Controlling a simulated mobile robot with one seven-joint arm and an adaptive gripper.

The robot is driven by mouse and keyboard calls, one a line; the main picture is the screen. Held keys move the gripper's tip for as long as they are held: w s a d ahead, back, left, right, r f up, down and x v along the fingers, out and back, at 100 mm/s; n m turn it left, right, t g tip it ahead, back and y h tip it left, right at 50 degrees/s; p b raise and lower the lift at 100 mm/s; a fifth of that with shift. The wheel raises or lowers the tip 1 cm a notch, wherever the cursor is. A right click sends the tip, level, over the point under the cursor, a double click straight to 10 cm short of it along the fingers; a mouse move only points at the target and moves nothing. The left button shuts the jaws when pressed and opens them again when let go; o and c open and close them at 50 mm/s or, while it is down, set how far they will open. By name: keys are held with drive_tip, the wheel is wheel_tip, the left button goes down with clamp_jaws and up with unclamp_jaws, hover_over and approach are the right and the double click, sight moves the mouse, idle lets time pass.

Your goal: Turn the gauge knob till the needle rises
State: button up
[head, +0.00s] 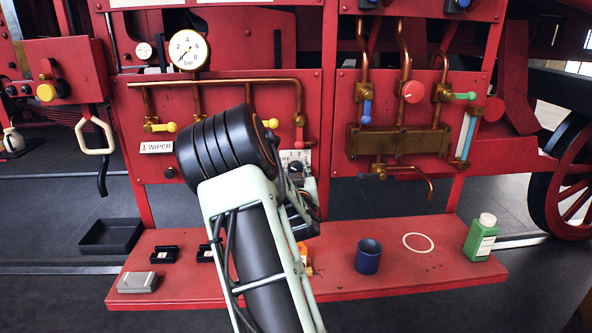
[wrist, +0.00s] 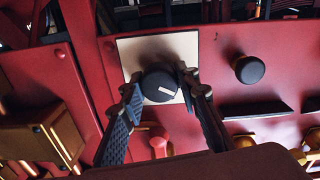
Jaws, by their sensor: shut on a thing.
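The gauge knob (wrist: 158,85) is black and round with a white mark, on a cream plate (wrist: 193,45) in the wrist view. My gripper (wrist: 158,82) has one finger on each side of it and is shut on it. In the head view the plate (head: 285,156), with printed markings, shows beside my wrist; my arm hides much of the gripper. The round white pressure gauge (head: 189,49), marked in bar, is at the upper left. Its needle points down and left, near the low end of the scale.
Another black knob (wrist: 248,69) sits right of the plate in the wrist view. Copper pipes with coloured valve handles run over the red panel. On the red shelf (head: 330,275) stand a blue cup (head: 368,257) and a green bottle (head: 480,238).

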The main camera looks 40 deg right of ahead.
drive_tip(key=shift+m+b, duration=0.3)
drive_tip(key=shift+b, duration=0.25)
drive_tip(key=m+b, duration=0.1)
drive_tip(key=b, duration=0.1)
drive_tip(key=m+b, duration=0.1)
drive_tip(key=b, duration=0.1)
drive_tip(key=shift+d+f+m, duration=0.1)
drive_tip(key=shift+f+m, duration=0.1)
drive_tip(key=shift+m, duration=0.1)
drive_tip(key=m+b, duration=0.4)
drive_tip(key=b, duration=0.2)
drive_tip(key=shift+m, duration=0.3)
drive_tip(key=m+b, duration=0.4)
drive_tip(key=b, duration=0.1)
drive_tip(key=shift+r+m+b, duration=0.2)
drive_tip(key=shift+m+b, duration=1.1)
drive_tip(key=shift+m, duration=0.6)
drive_tip(key=o, duration=1.2)
drive_tip(key=shift+c, duration=0.2)
